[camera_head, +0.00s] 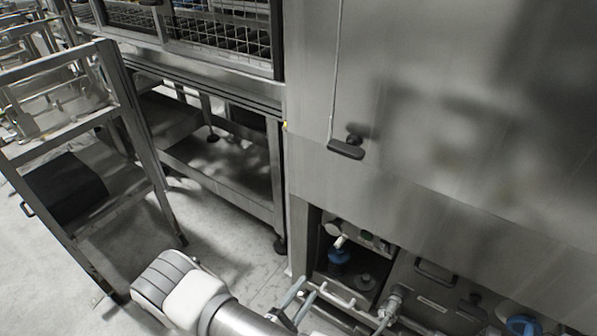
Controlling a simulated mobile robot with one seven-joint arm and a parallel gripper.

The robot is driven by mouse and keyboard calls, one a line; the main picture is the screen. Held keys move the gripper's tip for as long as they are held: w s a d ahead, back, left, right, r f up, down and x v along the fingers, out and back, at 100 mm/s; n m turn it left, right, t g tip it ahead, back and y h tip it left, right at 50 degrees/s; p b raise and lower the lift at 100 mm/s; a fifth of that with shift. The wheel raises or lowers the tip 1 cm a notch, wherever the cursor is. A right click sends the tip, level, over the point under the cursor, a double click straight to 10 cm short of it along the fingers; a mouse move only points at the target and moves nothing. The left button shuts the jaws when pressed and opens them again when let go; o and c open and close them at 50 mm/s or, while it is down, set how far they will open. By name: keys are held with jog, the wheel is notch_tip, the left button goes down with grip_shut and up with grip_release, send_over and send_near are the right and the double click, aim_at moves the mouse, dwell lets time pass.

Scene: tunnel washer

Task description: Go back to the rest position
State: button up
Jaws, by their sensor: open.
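My arm comes in from the lower left, with a grey and white joint and a silver link. The gripper appears just in front of the open lower compartment (318,262) of the large steel washer (450,120). I cannot tell whether it touches anything there.
The washer's lower bay holds a blue-capped fitting (339,256), a panel with a handle (436,272) and hoses. A black handle (346,148) hangs on a rod above. A steel frame table (225,170) and a trolley (110,150) stand left, with bare floor (215,240) between.

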jog(key=d+r+m+g+h, duration=0.1)
jog(key=d+r+m+g, duration=0.45)
jog(key=r, duration=0.55)
jog(key=d+r+m+g+h, duration=0.1)
jog(key=d+r+m+g, duration=0.2)
jog(key=r+m+g, duration=0.45)
jog(key=s+d+r+m+t+y, duration=0.15)
jog(key=s+r+y, duration=0.25)
jog(key=r, duration=0.4)
jog(key=s+r+m+t+y, duration=0.1)
jog(key=s+r+m+y, duration=0.2)
jog(key=r, duration=0.4)
jog(key=s+d+r+m+t+y, duration=0.1)
jog(key=s+r+y, duration=0.3)
jog(key=r+y, duration=0.3)
notch_tip(320, 180, up, 16)
jog(key=h+p, duration=0.1)
jog(key=p, duration=1.4)
jog(key=shift+r, duration=0.15)
jog(key=shift+d+n+t, duration=0.1)
jog(key=shift+n+t, duration=0.15)
